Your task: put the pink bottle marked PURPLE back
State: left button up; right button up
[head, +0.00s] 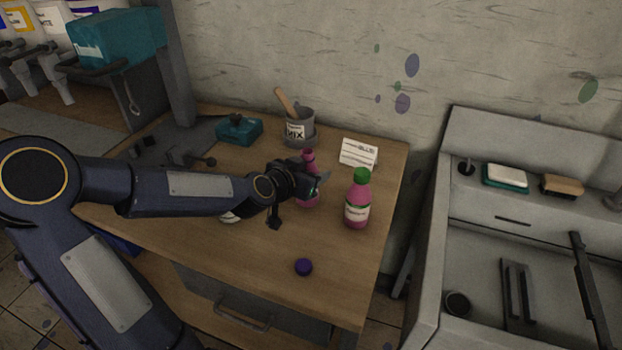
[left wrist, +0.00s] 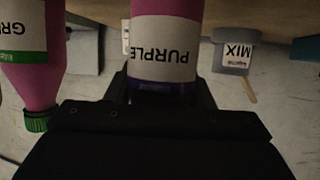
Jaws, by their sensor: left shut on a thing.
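My left gripper (head: 305,184) is shut on the pink bottle marked PURPLE (head: 309,199), over the wooden table. The bottle looks upright, its neck uncapped, and my gripper hides part of its body. In the left wrist view, which looks upside down, the bottle's white PURPLE label (left wrist: 165,48) and a purple band show between the fingers of my left gripper (left wrist: 160,95). I cannot tell if its base touches the table. A loose purple cap (head: 304,267) lies near the table's front edge. My right gripper is not in view.
A pink bottle with a green cap (head: 357,200) stands close to the right. A grey MIX cup (head: 299,131) with a wooden stick, a white card (head: 358,153) and a teal box (head: 239,130) are behind. A sink unit (head: 480,235) is at right. The table's front right is mostly clear.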

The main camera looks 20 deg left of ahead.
pick_arm(q)
jog(key=shift+f, duration=0.6)
jog(key=o, duration=0.7)
jog(key=shift+f, duration=0.2)
jog(key=shift+c, duration=0.2)
jog(key=o, duration=0.4)
jog(key=shift+o, duration=0.2)
jog(key=shift+r, duration=0.1)
